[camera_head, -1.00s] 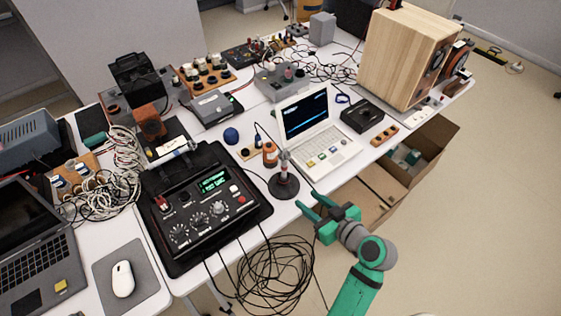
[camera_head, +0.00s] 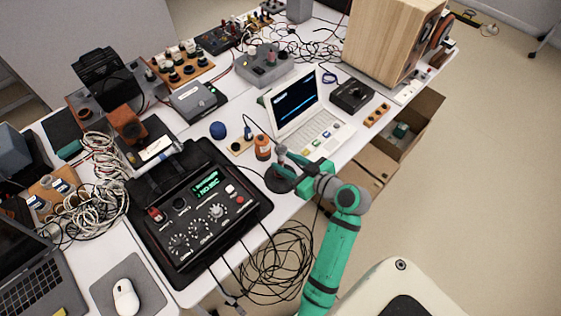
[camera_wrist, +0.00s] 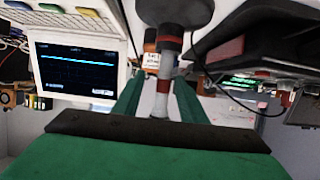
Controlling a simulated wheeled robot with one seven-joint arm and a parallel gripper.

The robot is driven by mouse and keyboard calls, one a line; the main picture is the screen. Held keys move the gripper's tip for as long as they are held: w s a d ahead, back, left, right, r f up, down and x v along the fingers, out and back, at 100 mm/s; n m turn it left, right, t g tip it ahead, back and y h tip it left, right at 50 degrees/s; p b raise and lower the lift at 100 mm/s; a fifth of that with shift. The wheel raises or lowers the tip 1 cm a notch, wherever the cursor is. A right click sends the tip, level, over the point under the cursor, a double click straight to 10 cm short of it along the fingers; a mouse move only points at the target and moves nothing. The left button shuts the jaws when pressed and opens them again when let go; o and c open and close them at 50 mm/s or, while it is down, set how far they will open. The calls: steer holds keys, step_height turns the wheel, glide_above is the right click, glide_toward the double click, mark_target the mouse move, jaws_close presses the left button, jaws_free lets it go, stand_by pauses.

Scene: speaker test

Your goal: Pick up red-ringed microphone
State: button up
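The red-ringed microphone stands upright on its round dark base (camera_head: 279,181) at the table's front edge, in front of the white laptop. In the wrist view it appears upside down, with its grey stem and red ring (camera_wrist: 164,85) in the middle and its dark base at the top. My gripper (camera_head: 287,165) reaches it from the right in the head view. In the wrist view my green fingers (camera_wrist: 160,98) lie on both sides of the stem, with gaps visible, so the gripper looks open around it. The fingers partly hide the microphone in the head view.
A black mixer-like unit (camera_head: 192,215) sits left of the microphone. The white laptop (camera_head: 308,118) and an orange bottle (camera_head: 262,147) stand close behind. Loose black cables (camera_head: 280,262) hang below the front edge. An open cardboard box (camera_head: 376,166) stands on the floor at right.

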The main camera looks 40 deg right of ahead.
steer(key=shift+a+x, duration=0.15)
steer(key=shift+x, duration=1.3)
steer(key=shift+a+x, duration=0.15)
steer(key=shift+x, duration=1.3)
jaws_close()
